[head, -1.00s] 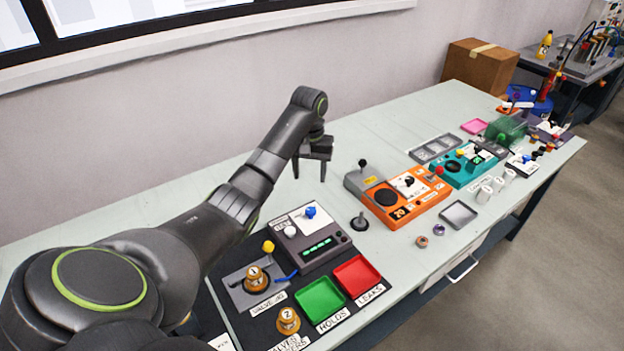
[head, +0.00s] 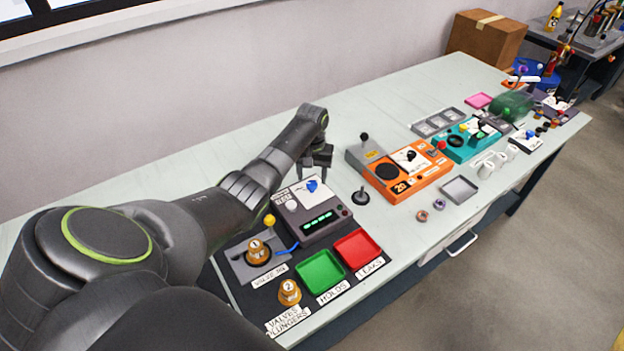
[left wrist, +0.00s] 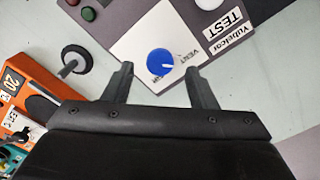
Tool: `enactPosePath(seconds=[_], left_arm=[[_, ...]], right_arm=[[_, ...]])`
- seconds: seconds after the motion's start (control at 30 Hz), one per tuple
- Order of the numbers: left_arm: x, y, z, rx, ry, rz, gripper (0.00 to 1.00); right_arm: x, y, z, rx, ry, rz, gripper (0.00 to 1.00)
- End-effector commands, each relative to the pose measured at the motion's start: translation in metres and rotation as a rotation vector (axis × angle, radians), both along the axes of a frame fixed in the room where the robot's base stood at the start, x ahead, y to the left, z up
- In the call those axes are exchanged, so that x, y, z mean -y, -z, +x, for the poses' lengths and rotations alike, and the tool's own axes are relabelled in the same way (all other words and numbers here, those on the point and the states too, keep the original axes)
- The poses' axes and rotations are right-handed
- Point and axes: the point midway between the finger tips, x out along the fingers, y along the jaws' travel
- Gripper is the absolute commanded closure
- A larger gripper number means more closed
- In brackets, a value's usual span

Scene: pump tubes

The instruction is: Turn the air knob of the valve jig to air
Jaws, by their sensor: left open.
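The blue air knob (head: 312,185) sits on a white plate on top of the dark test box (head: 322,226). In the left wrist view the blue knob (left wrist: 160,62) shows a white pointer line aimed right, toward the word VENT (left wrist: 188,58). A second label below the knob is partly hidden by a finger. My left gripper (head: 317,170) is open and empty, just above and behind the knob. In the left wrist view the fingertips (left wrist: 160,69) lie either side of the knob's lower edge, apart from it. My right gripper is not in view.
In front of the box are a yellow-tipped lever (head: 269,221), a brass valve (head: 258,252), a green tray (head: 320,271) and a red tray (head: 357,249). The table behind is clear.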

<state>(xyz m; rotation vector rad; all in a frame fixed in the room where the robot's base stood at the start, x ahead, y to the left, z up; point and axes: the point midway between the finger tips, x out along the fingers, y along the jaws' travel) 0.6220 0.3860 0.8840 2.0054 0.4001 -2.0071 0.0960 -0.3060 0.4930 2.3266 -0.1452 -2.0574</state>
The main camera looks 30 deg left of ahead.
Motion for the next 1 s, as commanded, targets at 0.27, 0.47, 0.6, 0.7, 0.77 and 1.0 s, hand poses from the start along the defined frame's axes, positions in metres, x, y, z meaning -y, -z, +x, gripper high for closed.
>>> enactPosePath(seconds=[0.27,0.47,0.6,0.7,0.77,1.0], left_arm=[[0.000,0.024,0.000,0.000,0.001,-0.001,0.48],[0.000,0.026,0.000,0.001,0.001,-0.001,0.48],[0.000,0.026,0.000,0.001,0.001,0.000,0.51],[0.000,0.026,0.000,0.001,0.001,0.000,0.64],[0.000,0.026,0.000,0.001,0.001,0.000,0.72],[0.000,0.026,0.000,0.001,0.002,-0.001,0.92]], right_arm=[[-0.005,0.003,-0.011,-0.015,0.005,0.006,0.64],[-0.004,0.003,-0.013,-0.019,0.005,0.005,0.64],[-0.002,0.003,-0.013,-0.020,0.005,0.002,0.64],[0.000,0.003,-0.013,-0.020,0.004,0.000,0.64],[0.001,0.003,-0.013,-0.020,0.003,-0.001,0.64],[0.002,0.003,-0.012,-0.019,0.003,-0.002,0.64]])
